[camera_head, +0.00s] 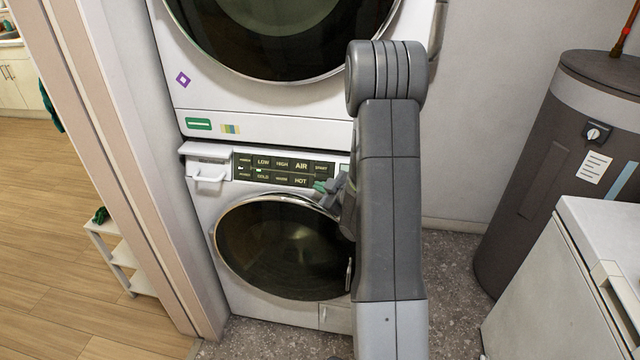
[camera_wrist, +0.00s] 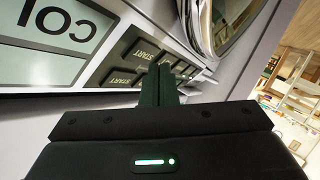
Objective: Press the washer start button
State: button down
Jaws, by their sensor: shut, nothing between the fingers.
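The lower washer (camera_head: 222,207) has a dark control panel (camera_head: 283,170) with two rows of buttons. The upper row's START button (camera_head: 321,168) shows in the head view; the lower row's end is hidden behind my gripper (camera_head: 322,186). In the wrist view two dark START buttons, one (camera_wrist: 147,51) and another (camera_wrist: 121,78), lie on the white panel. My gripper (camera_wrist: 159,69) is shut and empty, its fingertips right beside the START buttons. I cannot tell whether they touch the panel.
A lit display (camera_wrist: 60,35) adjoins the buttons. The washer's round door (camera_head: 280,247) is below the panel, and the upper machine (camera_head: 270,125) stands on top. A dark cylindrical tank (camera_head: 545,170) and a white appliance (camera_head: 570,290) stand right; a wall edge (camera_head: 130,150) is left.

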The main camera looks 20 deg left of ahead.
jog(key=shift+w+f, duration=0.1)
dwell(0.3)
jog(key=shift+w+a+f+b, duration=0.1)
jog(key=shift+w+b, duration=0.2)
jog(key=shift+b, duration=0.05)
